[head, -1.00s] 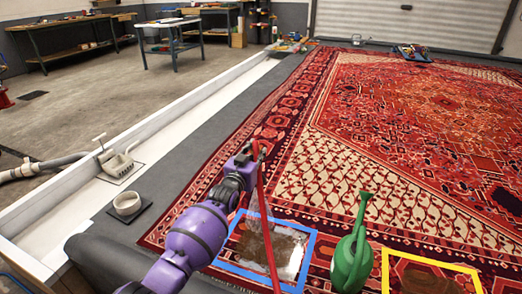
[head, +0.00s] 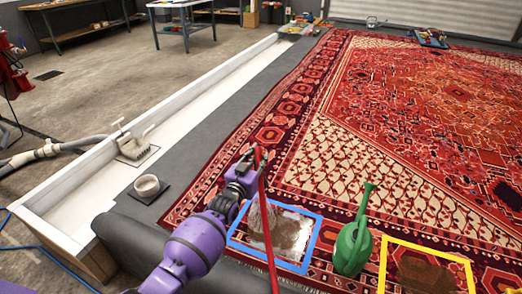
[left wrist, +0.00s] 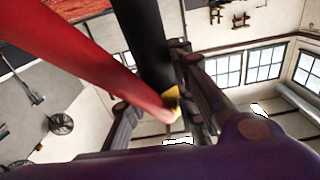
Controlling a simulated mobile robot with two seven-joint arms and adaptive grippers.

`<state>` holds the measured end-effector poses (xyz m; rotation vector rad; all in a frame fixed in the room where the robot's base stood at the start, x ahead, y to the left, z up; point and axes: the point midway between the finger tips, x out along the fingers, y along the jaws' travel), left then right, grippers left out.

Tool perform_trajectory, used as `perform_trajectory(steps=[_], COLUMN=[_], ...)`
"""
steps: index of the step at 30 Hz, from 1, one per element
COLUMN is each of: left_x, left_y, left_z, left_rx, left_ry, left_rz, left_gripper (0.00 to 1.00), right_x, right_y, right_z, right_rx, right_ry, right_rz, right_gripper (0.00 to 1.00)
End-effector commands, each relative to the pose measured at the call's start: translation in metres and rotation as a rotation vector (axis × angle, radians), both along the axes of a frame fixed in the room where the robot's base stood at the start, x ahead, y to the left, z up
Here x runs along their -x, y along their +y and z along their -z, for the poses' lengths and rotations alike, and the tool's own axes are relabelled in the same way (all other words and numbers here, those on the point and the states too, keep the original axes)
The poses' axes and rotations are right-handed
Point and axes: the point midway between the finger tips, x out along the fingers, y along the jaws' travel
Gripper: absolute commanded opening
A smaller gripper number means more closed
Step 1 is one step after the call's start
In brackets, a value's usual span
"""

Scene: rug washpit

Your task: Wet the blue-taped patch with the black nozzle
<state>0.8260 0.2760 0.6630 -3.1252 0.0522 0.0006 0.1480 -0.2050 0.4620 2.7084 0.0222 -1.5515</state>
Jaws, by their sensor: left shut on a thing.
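The blue-taped patch (head: 311,246) is a blue tape square on the rug's near edge, with a brown stain and pale, shiny areas inside. My left gripper (head: 250,164) stands above its upper left side, shut on the black nozzle, which the head view barely shows. In the left wrist view the black nozzle (left wrist: 157,42) is a thick dark tube with a yellow part between the fingers (left wrist: 160,112). A red hose (head: 267,232) hangs from the gripper across the patch. A pale, see-through spray shows over the patch's left half. My right gripper is out of view.
A green watering can (head: 352,247) stands right of the patch, beside a yellow-taped patch (head: 382,262). A white trough (head: 200,100) runs along the left. Open rug lies beyond.

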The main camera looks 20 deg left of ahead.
Motion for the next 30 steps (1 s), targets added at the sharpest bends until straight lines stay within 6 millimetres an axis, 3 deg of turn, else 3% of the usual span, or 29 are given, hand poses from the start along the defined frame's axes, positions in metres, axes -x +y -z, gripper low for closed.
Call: perform_trajectory(steps=[14, 30], left_x=[0.043, 0.092], left_y=[0.001, 0.003], left_z=[-0.004, -0.004], left_rx=[-0.001, 0.000], left_ry=[-0.004, -0.004], left_rz=[0.001, 0.001], left_gripper=[0.00, 0.00], right_x=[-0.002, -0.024], right_y=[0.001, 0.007], right_z=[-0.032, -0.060], right_rx=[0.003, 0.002], right_ry=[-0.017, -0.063], right_rz=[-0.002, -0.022], right_gripper=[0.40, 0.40])
